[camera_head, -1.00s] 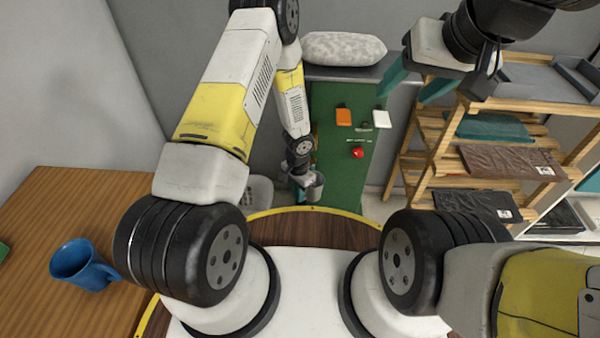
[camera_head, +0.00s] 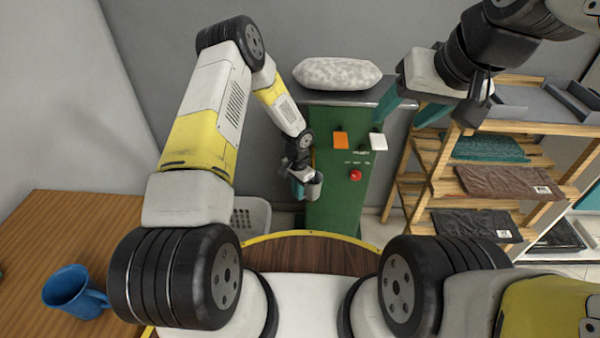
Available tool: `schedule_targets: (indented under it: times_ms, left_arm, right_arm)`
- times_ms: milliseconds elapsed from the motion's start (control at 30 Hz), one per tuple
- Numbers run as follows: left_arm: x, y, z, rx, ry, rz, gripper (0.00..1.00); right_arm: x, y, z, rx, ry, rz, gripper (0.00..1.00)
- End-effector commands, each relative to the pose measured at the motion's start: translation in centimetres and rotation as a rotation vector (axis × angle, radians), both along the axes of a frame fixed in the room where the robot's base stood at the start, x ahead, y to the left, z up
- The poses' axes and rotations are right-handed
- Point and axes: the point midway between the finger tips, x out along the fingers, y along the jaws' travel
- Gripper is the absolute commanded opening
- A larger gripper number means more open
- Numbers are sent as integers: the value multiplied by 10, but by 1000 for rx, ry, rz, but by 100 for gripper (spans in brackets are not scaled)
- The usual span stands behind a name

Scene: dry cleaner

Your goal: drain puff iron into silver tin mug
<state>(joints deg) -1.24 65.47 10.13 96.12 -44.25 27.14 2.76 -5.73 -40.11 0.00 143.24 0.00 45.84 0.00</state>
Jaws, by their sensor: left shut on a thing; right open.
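The puff iron is the green cabinet (camera_head: 340,209) with a padded grey-white oval top (camera_head: 337,73). Its front has an orange part (camera_head: 341,140), a white part (camera_head: 378,141) and a red knob (camera_head: 355,175). My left gripper (camera_head: 303,183) is shut on the silver tin mug (camera_head: 315,186), which looks upright in front of the cabinet's left edge. Any outlet near the mug is too small to make out. My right gripper (camera_head: 408,108) is open and empty, in front of the cabinet's upper right side.
A wooden shelf rack (camera_head: 440,185) with folded teal, brown and black garments stands at the right. A blue mug (camera_head: 72,290) stands on the wooden table (camera_head: 75,225) at the left. A grey basket (camera_head: 250,216) sits on the floor left of the cabinet.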

Motion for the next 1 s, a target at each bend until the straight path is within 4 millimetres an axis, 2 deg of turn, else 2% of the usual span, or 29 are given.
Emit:
schedule_targets:
  times_ms: [267,467,567,800,1000]
  left_arm:
    - [1,0,0,0,0,0,0]
    - [0,0,0,0,0,0,0]
    - [0,0,0,0,0,0,0]
    - [0,0,0,0,0,0,0]
    - [0,0,0,0,0,0,0]
  right_arm:
    - [0,0,0,0,0,0,57]
    - [10,0,2,-11,15,12,18]
    - [26,1,5,-30,43,33,0]
    - [91,5,4,-99,135,112,0]
    - [149,12,-14,-156,213,184,0]
